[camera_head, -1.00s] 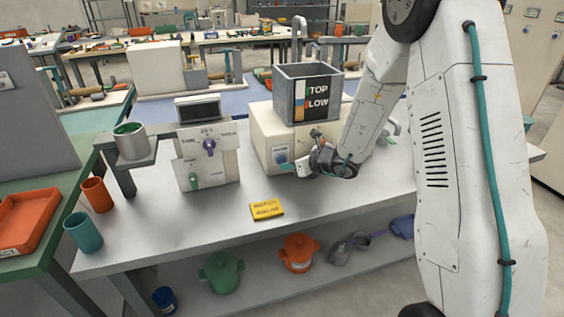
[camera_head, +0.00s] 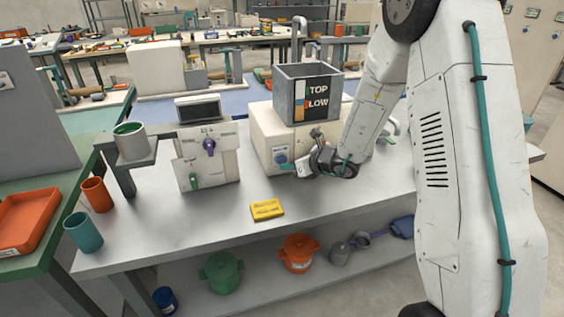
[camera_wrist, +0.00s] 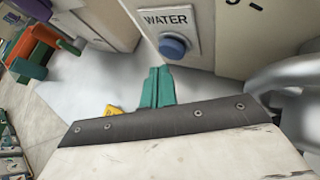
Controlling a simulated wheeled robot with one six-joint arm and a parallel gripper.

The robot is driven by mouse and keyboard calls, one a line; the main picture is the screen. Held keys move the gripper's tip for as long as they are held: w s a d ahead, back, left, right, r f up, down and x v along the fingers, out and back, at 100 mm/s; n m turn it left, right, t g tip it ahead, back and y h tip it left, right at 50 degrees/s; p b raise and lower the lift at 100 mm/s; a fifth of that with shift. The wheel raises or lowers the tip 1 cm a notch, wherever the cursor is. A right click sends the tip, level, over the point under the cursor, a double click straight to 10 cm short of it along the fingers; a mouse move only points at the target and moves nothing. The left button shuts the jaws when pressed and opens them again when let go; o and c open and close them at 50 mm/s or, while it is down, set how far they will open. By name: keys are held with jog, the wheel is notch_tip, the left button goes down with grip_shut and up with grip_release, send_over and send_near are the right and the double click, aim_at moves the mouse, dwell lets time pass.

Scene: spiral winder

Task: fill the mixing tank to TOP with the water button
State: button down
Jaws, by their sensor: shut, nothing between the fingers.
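The grey mixing tank (camera_head: 288,98) stands on a cream machine body, with a black label reading TOP and LOW. A narrow coloured gauge strip (camera_head: 299,98) runs left of these words; its level is too small to read surely. The blue round water button (camera_wrist: 172,47) sits under a WATER label on the machine's front; its panel (camera_head: 281,153) also shows in the head view. My gripper (camera_wrist: 158,72) has its teal fingers shut together and empty, just below the button in the wrist view. Contact with the button cannot be told. My gripper (camera_head: 298,170) is at the machine's front in the head view.
A control stand (camera_head: 207,160) with a purple knob and green lever is left of the machine. A yellow block (camera_head: 267,210) lies on the bench in front. Orange (camera_head: 96,194) and teal (camera_head: 83,232) cups stand at the left. A grey pipe (camera_wrist: 285,75) is right of my gripper.

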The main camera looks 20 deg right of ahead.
jog(key=shift+w, duration=0.1)
jog(key=shift+w, duration=0.35)
jog(key=shift+w, duration=0.4)
dwell(1.6)
dwell(3.1)
jog(key=shift+s, duration=0.85)
jog(key=shift+s, duration=2.5)
